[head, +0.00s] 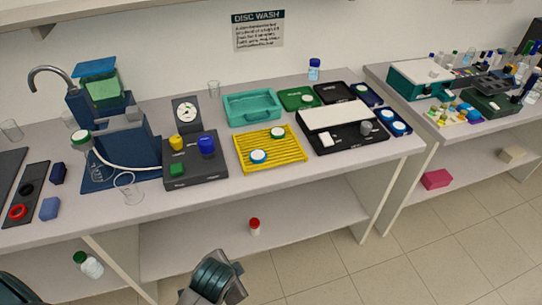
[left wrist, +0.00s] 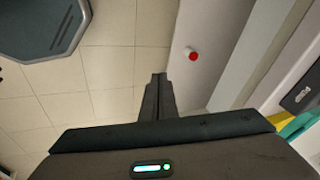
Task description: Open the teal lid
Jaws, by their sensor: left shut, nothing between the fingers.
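Several teal things show in the head view, and I cannot tell for sure which part is the teal lid. A blue-teal plate (head: 97,67) sits tilted above a green box on the dark blue stand at the back left. An open teal tray (head: 235,112) lies at the back middle of the bench. A teal box (head: 402,88) with a pale top stands on the right bench. My left gripper (left wrist: 157,80) is shut and empty in the left wrist view, over the floor in front of the bench. My right gripper is not in view.
A yellow rack (head: 285,154) holds two round pieces. A black unit (head: 350,140) with a white panel stands right of it. A clear flask (head: 98,168) with a tube stands at left. A red-capped bottle (head: 254,228) stands on the lower shelf. The floor in front is clear.

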